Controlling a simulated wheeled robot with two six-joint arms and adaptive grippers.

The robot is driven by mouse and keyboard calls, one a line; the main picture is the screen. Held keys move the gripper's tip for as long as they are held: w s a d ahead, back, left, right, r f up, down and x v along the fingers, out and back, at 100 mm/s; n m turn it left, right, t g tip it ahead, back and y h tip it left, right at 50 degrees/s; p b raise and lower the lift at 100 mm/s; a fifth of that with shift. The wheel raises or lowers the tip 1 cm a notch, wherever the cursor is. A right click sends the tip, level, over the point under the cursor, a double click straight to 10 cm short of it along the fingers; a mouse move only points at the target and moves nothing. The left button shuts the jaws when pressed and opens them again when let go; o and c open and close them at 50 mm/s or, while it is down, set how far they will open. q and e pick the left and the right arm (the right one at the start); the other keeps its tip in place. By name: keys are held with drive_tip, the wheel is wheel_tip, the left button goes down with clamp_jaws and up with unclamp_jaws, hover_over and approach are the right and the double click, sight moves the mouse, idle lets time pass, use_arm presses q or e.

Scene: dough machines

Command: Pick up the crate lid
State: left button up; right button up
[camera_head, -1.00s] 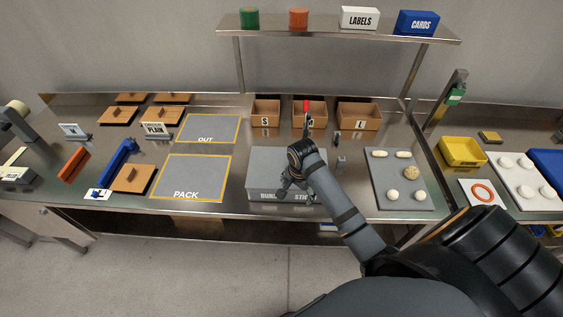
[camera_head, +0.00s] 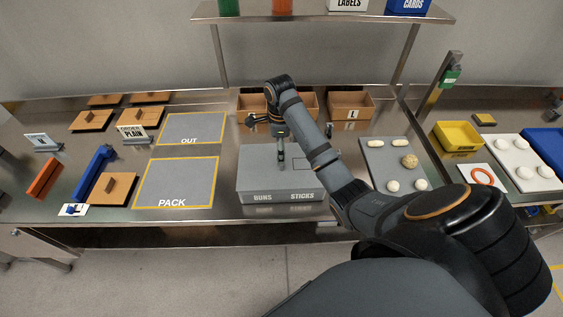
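Several flat brown wooden lids with small handles lie on the left of the steel counter. One lid (camera_head: 113,187) is at the front, beside the PACK mat. Two more, a left one (camera_head: 91,119) and a right one (camera_head: 142,115), lie farther back, with others behind them. My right gripper (camera_head: 266,124) is above the back of the grey BUNS/STICKS box (camera_head: 288,182), in front of the brown crates (camera_head: 350,107). It is far to the right of the lids. Its fingers are small and dark, so their opening is unclear. My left gripper is out of view.
The OUT mat (camera_head: 192,128) and PACK mat (camera_head: 178,182) are empty. A blue tool (camera_head: 94,173) and a tilted orange block (camera_head: 45,178) flank the front-left area. A PLAIN order sign (camera_head: 133,133) stands by the rear lids. A steel shelf (camera_head: 320,17) overhangs the back.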

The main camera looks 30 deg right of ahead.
drive_tip(key=shift+w+f, duration=0.2)
drive_tip(key=shift+f, duration=0.25)
drive_tip(key=f+b, duration=0.2)
drive_tip(key=f, duration=0.1)
drive_tip(key=shift+s+d, duration=0.2)
drive_tip(key=shift+s, duration=0.15)
drive_tip(key=shift+w+f+p, duration=0.2)
drive_tip(key=shift+f+p, duration=0.15)
drive_tip(key=shift+f, duration=0.6)
drive_tip(key=shift+s, duration=0.1)
drive_tip(key=c, duration=0.5)
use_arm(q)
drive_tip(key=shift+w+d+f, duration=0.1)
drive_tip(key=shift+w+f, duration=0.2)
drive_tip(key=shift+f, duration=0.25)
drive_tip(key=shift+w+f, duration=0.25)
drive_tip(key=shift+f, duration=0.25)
use_arm(e)
drive_tip(key=c, duration=0.9)
drive_tip(key=shift+r, duration=0.1)
